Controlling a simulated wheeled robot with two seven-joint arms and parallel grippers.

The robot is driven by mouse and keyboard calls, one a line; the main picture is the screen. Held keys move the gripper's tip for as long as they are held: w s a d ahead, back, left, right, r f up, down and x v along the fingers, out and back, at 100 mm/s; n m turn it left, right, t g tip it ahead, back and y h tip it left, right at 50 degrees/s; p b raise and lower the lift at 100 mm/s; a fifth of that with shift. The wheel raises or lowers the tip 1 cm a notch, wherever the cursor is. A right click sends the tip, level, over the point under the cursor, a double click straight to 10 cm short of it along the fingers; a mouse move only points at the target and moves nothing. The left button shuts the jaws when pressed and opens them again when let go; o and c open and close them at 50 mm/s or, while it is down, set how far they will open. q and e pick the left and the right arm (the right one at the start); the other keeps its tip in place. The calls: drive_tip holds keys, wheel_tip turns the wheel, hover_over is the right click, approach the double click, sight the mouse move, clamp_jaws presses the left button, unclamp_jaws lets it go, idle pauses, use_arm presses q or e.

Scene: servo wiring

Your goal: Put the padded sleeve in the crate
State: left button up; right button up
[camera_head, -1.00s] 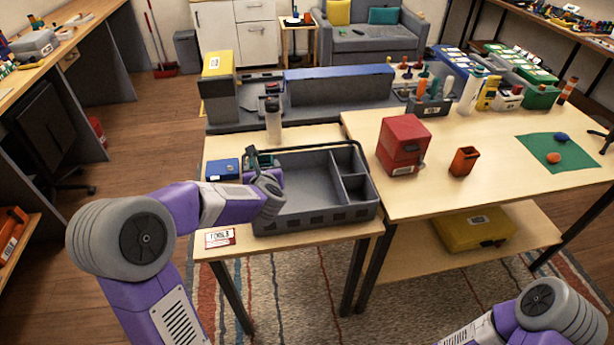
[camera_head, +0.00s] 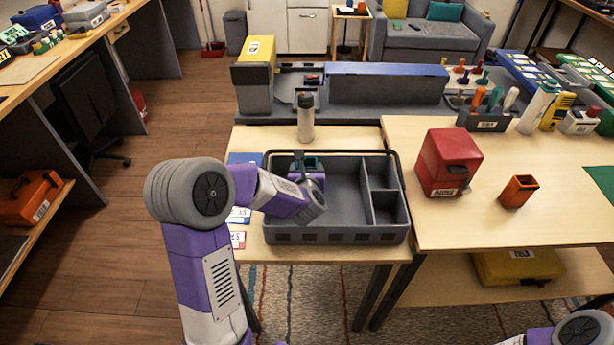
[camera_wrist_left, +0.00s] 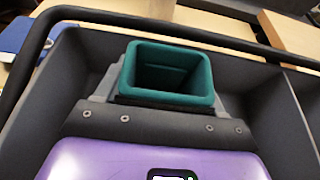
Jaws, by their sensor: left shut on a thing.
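The teal padded sleeve (camera_wrist_left: 165,72) is a hollow, open-topped rectangular piece, upright in the left wrist view. My left gripper (camera_head: 302,167) is shut on it; the fingers are mostly hidden by the wrist. In the head view a little of the sleeve (camera_head: 311,162) shows behind my purple wrist. The grey crate (camera_head: 340,237) stands on the table's front part, with one large left compartment and two small right ones. The sleeve is over or inside the large compartment, near its back left; whether it touches the floor I cannot tell. My right gripper is out of view.
A red box (camera_head: 448,162) and an orange cup (camera_head: 518,191) stand on the table to the right. The crate's large compartment has bare floor right of my gripper.

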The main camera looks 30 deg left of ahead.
use_arm(q)
drive_tip(key=shift+f, duration=0.9)
drive_tip(key=shift+r, duration=0.1)
drive_tip(key=shift+f+b, duration=0.2)
drive_tip(key=shift+b, duration=0.2)
drive_tip(key=o, duration=1.1)
drive_tip(key=shift+r, duration=0.1)
